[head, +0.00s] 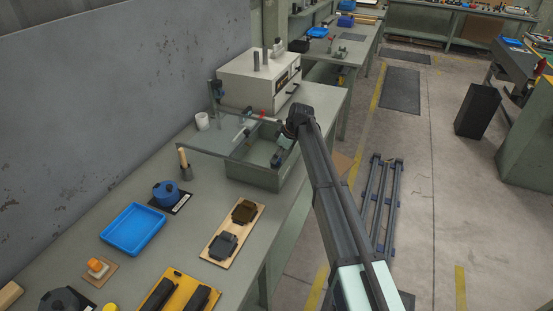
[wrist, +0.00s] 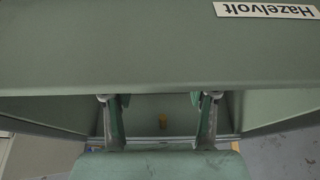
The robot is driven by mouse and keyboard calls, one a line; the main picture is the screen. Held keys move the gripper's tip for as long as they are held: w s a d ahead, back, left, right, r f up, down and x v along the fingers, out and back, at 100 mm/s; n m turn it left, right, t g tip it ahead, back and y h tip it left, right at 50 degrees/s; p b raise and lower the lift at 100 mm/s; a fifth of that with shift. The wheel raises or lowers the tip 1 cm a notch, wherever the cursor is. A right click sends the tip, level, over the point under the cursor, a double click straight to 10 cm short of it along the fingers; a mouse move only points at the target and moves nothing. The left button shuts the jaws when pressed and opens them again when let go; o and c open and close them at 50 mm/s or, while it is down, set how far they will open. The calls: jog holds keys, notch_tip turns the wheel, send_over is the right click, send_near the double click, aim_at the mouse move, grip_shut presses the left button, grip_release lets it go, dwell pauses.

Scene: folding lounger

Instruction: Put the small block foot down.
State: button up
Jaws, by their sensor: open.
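My gripper (head: 279,157) is at the open-topped grey-green bin on the bench, partly hidden by my arm in the head view. In the wrist view its two fingers (wrist: 160,97) stand wide apart with nothing held between them. The bin (head: 252,177) also fills most of the wrist view as a broad green wall (wrist: 120,50). I cannot make out the block foot for certain in either view.
A white cabinet (head: 250,80) stands behind the bin, and a white cup (head: 202,121) stands to its left. In front are a blue tray (head: 133,230), a blue round part (head: 166,193) and a wooden board (head: 225,246) with two dark parts. A white "Hazelvolt" label (wrist: 265,10) is upside down.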

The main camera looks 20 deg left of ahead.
jog(key=b+v, duration=0.2)
jog(key=v, duration=0.8)
